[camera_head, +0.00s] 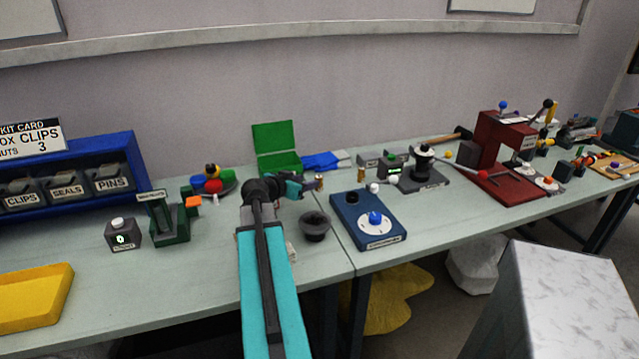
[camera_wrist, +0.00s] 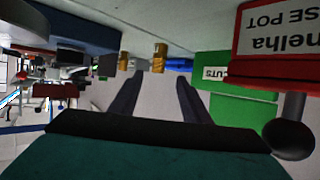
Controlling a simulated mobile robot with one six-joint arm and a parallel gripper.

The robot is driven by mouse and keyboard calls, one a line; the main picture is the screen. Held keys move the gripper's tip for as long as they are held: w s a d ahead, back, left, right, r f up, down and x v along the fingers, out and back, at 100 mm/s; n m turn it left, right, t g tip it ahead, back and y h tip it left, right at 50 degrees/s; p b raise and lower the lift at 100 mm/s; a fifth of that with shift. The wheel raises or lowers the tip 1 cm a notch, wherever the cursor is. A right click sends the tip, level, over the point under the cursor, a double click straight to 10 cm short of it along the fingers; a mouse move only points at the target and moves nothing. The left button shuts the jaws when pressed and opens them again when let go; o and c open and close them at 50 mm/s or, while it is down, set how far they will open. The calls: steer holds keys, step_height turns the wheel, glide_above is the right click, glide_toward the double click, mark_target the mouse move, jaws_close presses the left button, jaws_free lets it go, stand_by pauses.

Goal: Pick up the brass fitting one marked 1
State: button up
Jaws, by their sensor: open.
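Two small brass fittings stand on the bench. One fitting (camera_head: 319,182) is just off the tips of my gripper (camera_head: 298,188); the other fitting (camera_head: 361,174) is farther right, behind the blue box. In the wrist view one brass fitting (camera_wrist: 160,55) lies straight ahead of my open gripper (camera_wrist: 160,82), beyond the fingertips and apart from them. A second fitting (camera_wrist: 124,60) shows to its left. No number is readable on either, so I cannot tell which is marked 1. My gripper is empty.
A blue box with a dial (camera_head: 368,222) stands right of my gripper, and a dark round pot (camera_head: 315,228) stands in front. An open green box (camera_head: 277,150) and a blue-handled tool (camera_head: 322,161) lie behind. Red and yellow round items (camera_head: 213,184) are to the left.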

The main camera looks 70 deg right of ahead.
mark_target(319, 177)
steer(key=shift+p+x, duration=0.3)
steer(key=shift+x, duration=1.55)
steer(key=shift+d, duration=0.15)
steer(key=shift+r+p+x, duration=0.2)
steer(key=shift+p+x, duration=0.8)
steer(key=shift+x, duration=0.9)
steer(key=shift+s+d+f, duration=0.25)
steer(key=shift+s+d, duration=0.1)
steer(key=shift+d, duration=0.15)
jaws_close()
